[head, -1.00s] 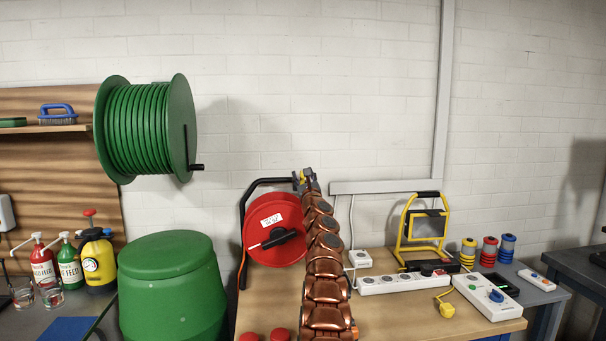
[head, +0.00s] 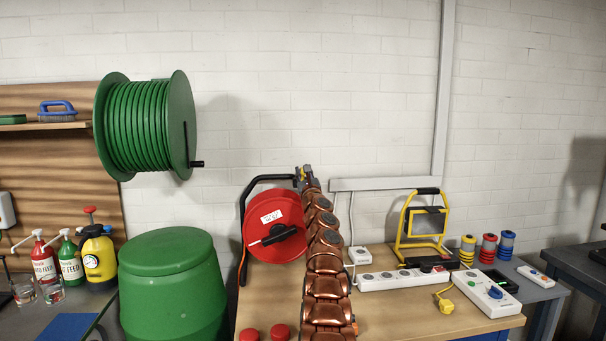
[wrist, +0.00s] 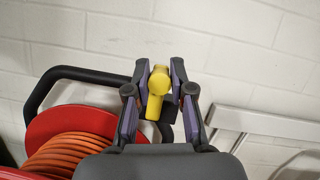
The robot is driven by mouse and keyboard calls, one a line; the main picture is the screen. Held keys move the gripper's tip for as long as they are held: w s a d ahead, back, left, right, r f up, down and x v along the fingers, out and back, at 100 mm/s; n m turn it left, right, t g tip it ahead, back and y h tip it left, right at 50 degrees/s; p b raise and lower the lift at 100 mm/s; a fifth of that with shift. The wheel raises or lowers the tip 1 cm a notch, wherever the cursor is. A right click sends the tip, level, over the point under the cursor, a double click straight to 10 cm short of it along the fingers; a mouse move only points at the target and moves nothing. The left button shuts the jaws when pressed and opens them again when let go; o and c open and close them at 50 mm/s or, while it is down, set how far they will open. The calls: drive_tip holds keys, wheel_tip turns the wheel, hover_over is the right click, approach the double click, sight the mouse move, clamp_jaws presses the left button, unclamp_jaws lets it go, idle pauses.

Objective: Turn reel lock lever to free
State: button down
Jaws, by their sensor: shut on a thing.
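The red cable reel (head: 268,222) stands on the wooden bench in a black tube frame (head: 246,190). Its red drum and orange cable (wrist: 72,155) show in the wrist view. The yellow lock lever (wrist: 158,84) sits at the frame's upper right, its rounded end toward the camera. My gripper (wrist: 159,78) is shut on the lever, one finger on each side. In the head view my gripper (head: 303,174) is at the top right of the reel, and only a bit of yellow shows there. The lever's pivot is mostly hidden.
My arm rises in front of the reel's right side. A power strip (head: 388,279), a yellow work lamp (head: 400,240) and a white socket box (head: 484,292) are on the bench to the right. A green barrel (head: 170,290) stands to the left. The wall is close behind.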

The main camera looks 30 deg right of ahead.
drive_tip(key=shift+n, duration=0.3)
drive_tip(key=shift+w+a+f+n+g+y+p, duration=0.3)
drive_tip(key=shift+a+f+n+g+y+p, duration=0.55)
drive_tip(key=shift+n, duration=1.95)
drive_tip(key=shift+w+a+f+n+g+y+p, duration=0.25)
drive_tip(key=shift+a+n+y, duration=0.35)
drive_tip(key=shift+n+y, duration=1.5)
drive_tip(key=shift+w+a+f+n+g+y+p, duration=0.35)
drive_tip(key=shift+a+n, duration=0.35)
drive_tip(key=shift+n, duration=2.8)
drive_tip(key=shift+f, duration=0.2)
drive_tip(key=c, duration=1)
unclamp_jaws()
drive_tip(key=shift+s+a+r, duration=0.1)
drive_tip(key=shift+s, duration=0.15)
